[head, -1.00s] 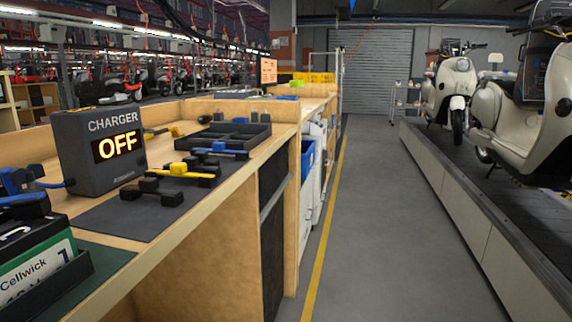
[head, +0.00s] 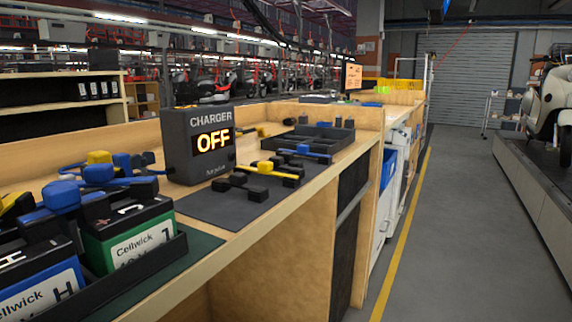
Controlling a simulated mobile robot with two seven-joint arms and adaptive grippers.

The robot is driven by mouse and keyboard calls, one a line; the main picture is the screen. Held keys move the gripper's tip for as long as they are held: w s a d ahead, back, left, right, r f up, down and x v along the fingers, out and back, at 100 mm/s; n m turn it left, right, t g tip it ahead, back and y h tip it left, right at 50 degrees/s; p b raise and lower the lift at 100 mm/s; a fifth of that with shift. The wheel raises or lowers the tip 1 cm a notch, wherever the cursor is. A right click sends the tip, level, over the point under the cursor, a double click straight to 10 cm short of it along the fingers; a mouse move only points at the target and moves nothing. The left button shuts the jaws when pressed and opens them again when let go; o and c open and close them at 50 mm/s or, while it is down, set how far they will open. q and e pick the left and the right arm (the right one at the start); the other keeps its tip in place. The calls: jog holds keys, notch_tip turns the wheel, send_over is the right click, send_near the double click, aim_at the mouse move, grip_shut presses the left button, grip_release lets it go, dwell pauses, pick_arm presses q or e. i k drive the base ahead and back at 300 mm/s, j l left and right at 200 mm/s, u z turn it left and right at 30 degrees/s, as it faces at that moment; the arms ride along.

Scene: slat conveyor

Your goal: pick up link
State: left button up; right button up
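Several links lie on the workbench in the head view. A black link (head: 240,187), a yellow-and-black link (head: 275,170) and a blue-barred link (head: 304,153) lie on the dark mat right of the charger. More links with blue and yellow parts, such as a blue one (head: 62,196), are at the left, on or above the batteries. Which link the task means, I cannot tell. The charger (head: 199,160) reads OFF. A green battery (head: 130,238) marked 1 and a blue battery (head: 40,292) marked H sit in a black tray. Neither gripper is in view.
A black divided tray (head: 320,136) stands behind the links on the bench. The bench's front edge (head: 290,204) runs away to the right. The grey floor (head: 450,220) beside it is open up to the conveyor (head: 540,195), which carries a cream scooter (head: 550,105).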

aim_at(288, 156)
jog(key=i+l+u, duration=0.1)
jog(key=i+l, duration=0.8)
jog(key=l, duration=0.1)
